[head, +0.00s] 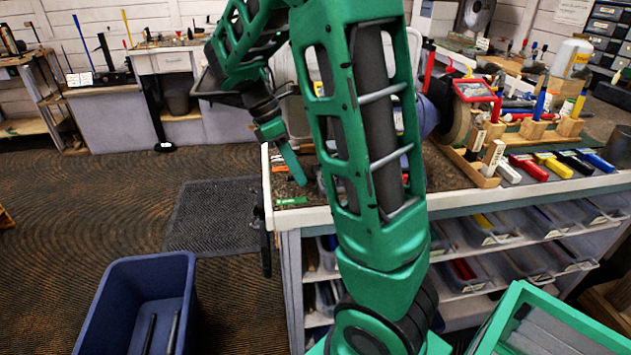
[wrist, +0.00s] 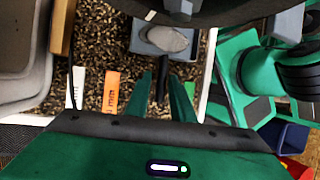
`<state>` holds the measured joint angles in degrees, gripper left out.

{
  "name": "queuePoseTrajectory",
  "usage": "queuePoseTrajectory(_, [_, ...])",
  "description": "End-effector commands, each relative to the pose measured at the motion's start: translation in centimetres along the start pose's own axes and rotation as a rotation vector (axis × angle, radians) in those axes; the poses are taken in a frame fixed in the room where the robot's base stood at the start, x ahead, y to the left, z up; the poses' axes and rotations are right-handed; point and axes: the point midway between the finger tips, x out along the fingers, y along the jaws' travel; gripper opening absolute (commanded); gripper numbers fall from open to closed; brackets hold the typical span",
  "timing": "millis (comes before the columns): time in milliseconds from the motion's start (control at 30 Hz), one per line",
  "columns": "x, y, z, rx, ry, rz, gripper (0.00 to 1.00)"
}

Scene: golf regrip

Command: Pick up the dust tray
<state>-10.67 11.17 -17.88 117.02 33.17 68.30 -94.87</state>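The dust tray shows in the wrist view as a small grey tray (wrist: 139,40) with a pale oval heap in it and a dark handle pointing toward my gripper. My gripper (wrist: 162,80) has its two green fingers apart, one on each side of the handle. I see no clear contact with the handle. In the head view my gripper (head: 292,168) is low over the left end of the workbench, pointing down. The tray is hidden behind my arm there.
A dark rounded machine part (wrist: 215,8) overhangs the tray. A grey bin (wrist: 22,55) and white and orange tags (wrist: 111,90) lie left. In the head view, a rack of tools (head: 500,165) stands right, and a blue bin (head: 140,290) is on the floor.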

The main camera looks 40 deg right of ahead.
Motion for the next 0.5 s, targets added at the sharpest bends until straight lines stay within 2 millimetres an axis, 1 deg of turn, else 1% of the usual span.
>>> queuePoseTrajectory(33, [0.00,-0.01,-0.02,-0.001,0.000,0.000,0.22])
queuePoseTrajectory(67, [0.00,-0.02,-0.02,-0.001,0.000,0.000,0.14])
queuePoseTrajectory(100, [0.00,-0.02,-0.03,-0.001,0.000,-0.001,0.05])
queuePoseTrajectory(133, [0.00,-0.02,-0.03,-0.001,0.000,-0.001,0.00])
queuePoseTrajectory(500, [-0.04,-0.02,-0.01,-0.001,0.000,0.000,0.00])
